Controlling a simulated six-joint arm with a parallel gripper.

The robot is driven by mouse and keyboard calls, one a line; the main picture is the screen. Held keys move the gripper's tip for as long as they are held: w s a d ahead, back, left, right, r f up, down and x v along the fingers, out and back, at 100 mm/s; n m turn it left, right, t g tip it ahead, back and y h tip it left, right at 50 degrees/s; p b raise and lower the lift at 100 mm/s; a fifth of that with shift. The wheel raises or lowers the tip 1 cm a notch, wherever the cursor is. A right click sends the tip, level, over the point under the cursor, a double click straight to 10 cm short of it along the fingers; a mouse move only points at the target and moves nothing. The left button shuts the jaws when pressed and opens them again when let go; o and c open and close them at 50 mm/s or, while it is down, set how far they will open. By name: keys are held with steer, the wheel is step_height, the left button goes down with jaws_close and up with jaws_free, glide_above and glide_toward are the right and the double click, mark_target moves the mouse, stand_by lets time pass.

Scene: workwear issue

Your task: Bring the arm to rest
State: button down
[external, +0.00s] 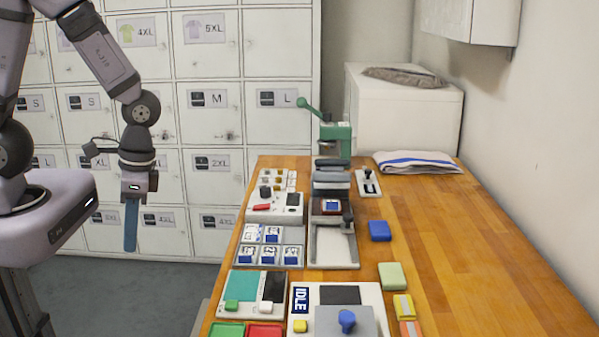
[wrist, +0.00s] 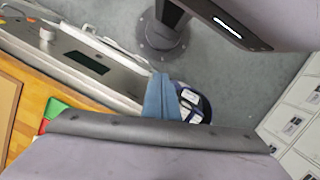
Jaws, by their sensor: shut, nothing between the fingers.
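My gripper (external: 130,247) hangs in the air left of the wooden table (external: 440,235), in front of the lockers, with its blue fingers pointing down. The fingers are together and hold nothing. In the wrist view the blue fingers (wrist: 162,82) show close together above the grey floor (wrist: 230,75). My gripper touches nothing in either view.
White lockers (external: 211,100) stand behind my arm. The table's left part holds a green-handled press (external: 335,140), a tray of blue-and-white tiles (external: 268,248) and several devices. Blue (external: 379,231) and green (external: 392,276) blocks lie right of them. The table's right side is mostly clear.

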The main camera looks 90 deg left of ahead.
steer(key=w+d+r+m+t+y+b, duration=0.1)
steer(key=w+d+r+m+t, duration=0.1)
steer(key=d, duration=0.5)
steer(key=shift+w+d+r+m, duration=0.15)
steer(key=shift+w+r+m, duration=0.6)
steer(key=shift+m, duration=0.45)
